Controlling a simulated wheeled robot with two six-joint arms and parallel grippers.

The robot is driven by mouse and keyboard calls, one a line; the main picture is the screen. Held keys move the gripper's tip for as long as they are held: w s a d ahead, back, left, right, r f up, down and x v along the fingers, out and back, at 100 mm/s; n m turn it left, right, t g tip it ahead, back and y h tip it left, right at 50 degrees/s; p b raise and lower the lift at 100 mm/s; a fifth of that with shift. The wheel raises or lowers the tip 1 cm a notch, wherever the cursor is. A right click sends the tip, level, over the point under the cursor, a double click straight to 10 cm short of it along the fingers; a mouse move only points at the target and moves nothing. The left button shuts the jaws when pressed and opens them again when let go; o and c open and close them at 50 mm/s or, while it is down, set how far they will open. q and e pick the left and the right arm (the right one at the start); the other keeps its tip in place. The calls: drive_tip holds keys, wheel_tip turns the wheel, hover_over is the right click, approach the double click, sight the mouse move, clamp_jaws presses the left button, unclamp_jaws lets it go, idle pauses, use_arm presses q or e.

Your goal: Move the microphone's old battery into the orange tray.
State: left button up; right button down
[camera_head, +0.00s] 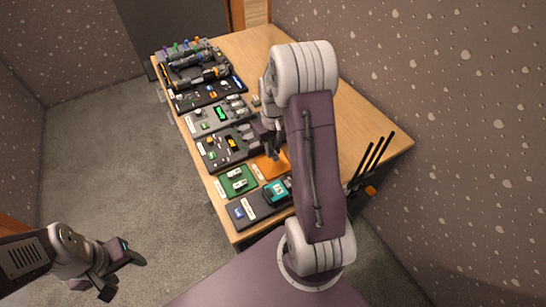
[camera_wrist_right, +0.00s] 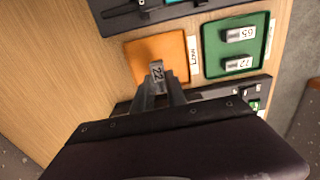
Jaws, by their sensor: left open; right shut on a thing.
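The orange tray (camera_head: 279,160) lies on the near half of the table, beside the green tray, partly hidden by my right arm. It also shows in the right wrist view (camera_wrist_right: 140,57), with no battery seen lying in it. My right gripper (camera_head: 272,153) is shut on a small grey battery (camera_wrist_right: 157,72) marked 22. In the right wrist view the battery overlaps the orange tray's near part; its height above it is unclear. Several microphones (camera_head: 187,62) lie on a rack at the far end. My left gripper (camera_head: 122,276) is open and empty, off the table at lower left.
A green tray (camera_wrist_right: 212,52) holds two batteries, marked 65 (camera_wrist_right: 238,34) and 72 (camera_wrist_right: 238,65). A teal device (camera_head: 275,191) sits on a dark panel at the near edge. Black antennas (camera_head: 374,155) stand at right. Several equipment panels line the left edge; bare wood lies to the right.

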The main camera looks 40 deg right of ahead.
wheel_tip(320, 180, down, 4)
drive_tip(key=shift+f+b, duration=0.1)
drive_tip(key=shift+b, duration=0.25)
drive_tip(key=c, duration=1.3)
unclamp_jaws()
drive_tip(key=shift+f, duration=0.1)
drive_tip(key=shift+c, duration=0.2)
